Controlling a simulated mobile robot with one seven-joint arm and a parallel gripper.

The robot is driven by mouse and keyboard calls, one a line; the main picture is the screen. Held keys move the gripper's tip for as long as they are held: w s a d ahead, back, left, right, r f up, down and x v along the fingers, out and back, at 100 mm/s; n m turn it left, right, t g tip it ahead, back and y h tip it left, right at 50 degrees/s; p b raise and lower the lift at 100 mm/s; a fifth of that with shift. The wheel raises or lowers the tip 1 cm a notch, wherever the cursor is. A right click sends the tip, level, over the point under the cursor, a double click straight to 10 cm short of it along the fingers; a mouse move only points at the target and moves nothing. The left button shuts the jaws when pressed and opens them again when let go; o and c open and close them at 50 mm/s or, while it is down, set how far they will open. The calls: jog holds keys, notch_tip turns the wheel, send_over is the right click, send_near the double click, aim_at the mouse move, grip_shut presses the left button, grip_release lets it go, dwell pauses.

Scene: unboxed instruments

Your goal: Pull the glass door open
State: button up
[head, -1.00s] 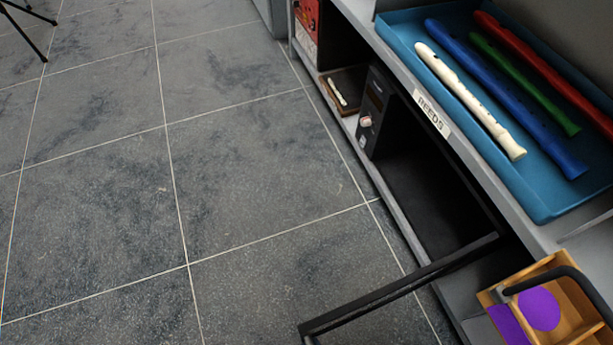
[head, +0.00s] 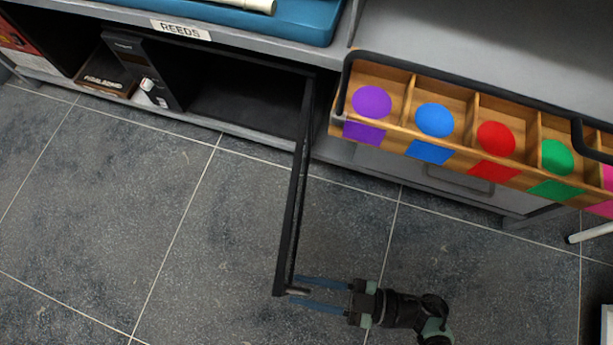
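The glass door (head: 297,200) is a dark-framed panel, seen almost edge-on from above. It stands swung out from the low cabinet, roughly square to its front, and the compartment (head: 245,98) behind it is exposed. My gripper (head: 305,293) is at the door's outer end, low in the head view. Its two bluish fingers are spread apart and point left, with their tips beside the door's end. A small dark part of the door end shows near the tips; whether the fingers touch it I cannot tell.
A wooden divided tray (head: 400,143) with coloured discs and a black handle is right of the door. A blue tray (head: 310,22) sits on the cabinet top above the REEDS label (head: 181,30). A dark upright device (head: 140,70) stands inside the cabinet. Tiled floor (head: 215,265) left of the door is clear.

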jog(key=shift+o, duration=0.4)
jog(key=shift+d, duration=0.1)
jog(key=b+v, duration=0.1)
jog(key=v, duration=1.1)
jog(key=shift+d, duration=0.4)
jog(key=shift+s+r, duration=0.1)
jog(key=shift+s, duration=0.05)
